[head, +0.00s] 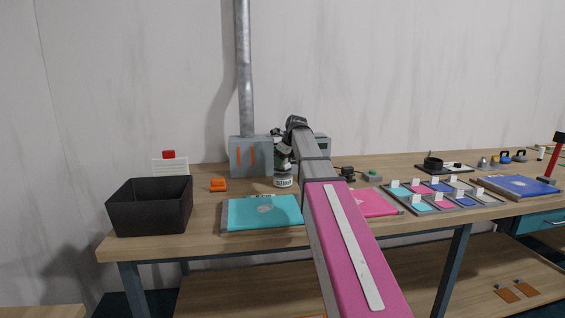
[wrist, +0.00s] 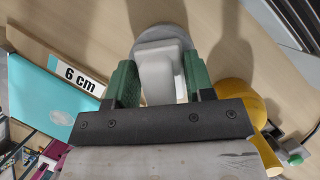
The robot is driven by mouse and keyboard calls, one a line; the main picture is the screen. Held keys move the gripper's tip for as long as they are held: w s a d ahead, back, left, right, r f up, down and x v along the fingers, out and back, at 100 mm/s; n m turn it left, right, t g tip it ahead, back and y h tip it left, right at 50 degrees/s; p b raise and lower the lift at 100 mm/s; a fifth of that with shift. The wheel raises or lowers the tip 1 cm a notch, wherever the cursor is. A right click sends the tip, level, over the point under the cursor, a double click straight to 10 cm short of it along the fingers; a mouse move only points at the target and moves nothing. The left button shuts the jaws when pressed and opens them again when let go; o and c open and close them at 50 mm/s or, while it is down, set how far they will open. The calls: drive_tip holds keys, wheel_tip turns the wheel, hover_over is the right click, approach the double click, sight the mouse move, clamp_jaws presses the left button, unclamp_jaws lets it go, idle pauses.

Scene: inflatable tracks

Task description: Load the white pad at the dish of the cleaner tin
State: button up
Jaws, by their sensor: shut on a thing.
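My gripper (wrist: 162,85) has green fingers, shut on the white pad (wrist: 160,62), a pale block with rounded edges. Beyond the pad in the wrist view is a round grey-white top, the dish of the cleaner tin (wrist: 160,32); the pad overlaps it in the picture. I cannot tell whether the pad touches the dish. In the head view the white cleaner tin (head: 283,183) stands on the bench with a dark label. My gripper (head: 282,160) is just above it, partly hidden by my arm. The pad cannot be made out there.
A teal panel (head: 262,212) lies in front of the tin, and a pink panel (head: 370,203) lies right of my arm. An orange object (head: 218,185) and a black bin (head: 150,207) are to the left. A grey duct box (head: 249,156) stands behind. A yellow rounded object (wrist: 240,95) is beside my gripper.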

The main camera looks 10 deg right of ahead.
drive_tip(key=shift+f, duration=0.75)
idle(1.2)
drive_tip(key=shift+r, duration=3.5)
